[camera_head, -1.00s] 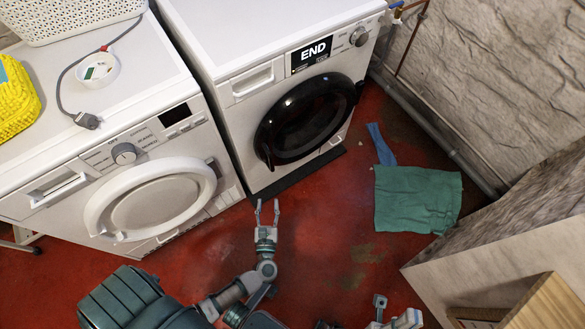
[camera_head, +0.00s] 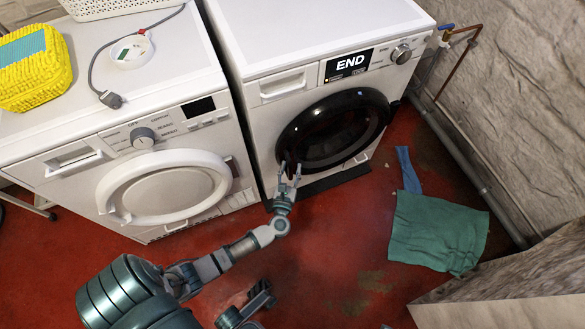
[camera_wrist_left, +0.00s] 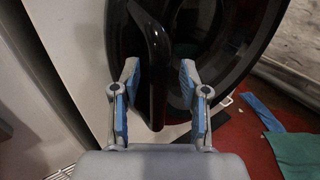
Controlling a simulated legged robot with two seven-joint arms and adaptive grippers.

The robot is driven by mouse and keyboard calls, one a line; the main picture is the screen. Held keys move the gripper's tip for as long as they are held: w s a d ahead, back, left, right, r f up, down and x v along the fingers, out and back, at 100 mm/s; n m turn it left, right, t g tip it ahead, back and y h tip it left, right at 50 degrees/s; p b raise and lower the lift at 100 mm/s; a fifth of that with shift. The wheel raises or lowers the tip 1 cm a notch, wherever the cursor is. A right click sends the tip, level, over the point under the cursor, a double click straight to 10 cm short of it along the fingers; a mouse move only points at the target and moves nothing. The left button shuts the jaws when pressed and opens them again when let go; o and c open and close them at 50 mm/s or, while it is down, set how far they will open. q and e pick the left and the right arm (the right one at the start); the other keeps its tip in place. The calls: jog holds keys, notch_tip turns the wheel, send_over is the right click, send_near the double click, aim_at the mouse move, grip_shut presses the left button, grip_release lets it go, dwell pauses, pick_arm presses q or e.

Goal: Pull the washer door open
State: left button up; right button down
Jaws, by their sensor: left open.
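The washer (camera_head: 290,55) with the "END" display has a round, dark glass door (camera_head: 338,128), which looks closed. The door also fills much of the left wrist view (camera_wrist_left: 215,50). Its black handle (camera_wrist_left: 157,85) is at the door's left edge and runs between my left gripper's fingers in that view. My left gripper (camera_head: 291,170) is open at the lower left of the door. Its blue-padded fingers (camera_wrist_left: 158,90) are on either side of the handle, with visible gaps; contact cannot be confirmed.
A second white machine (camera_head: 165,150) with a white-rimmed round door stands close on the left. A green cloth (camera_head: 438,232) and a blue cloth (camera_head: 408,170) lie on the red floor at right. Pipes (camera_head: 470,155) run along the wall.

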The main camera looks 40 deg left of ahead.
pick_arm(q)
jog(key=shift+w, duration=0.1)
jog(key=shift+a, duration=0.15)
grip_shut()
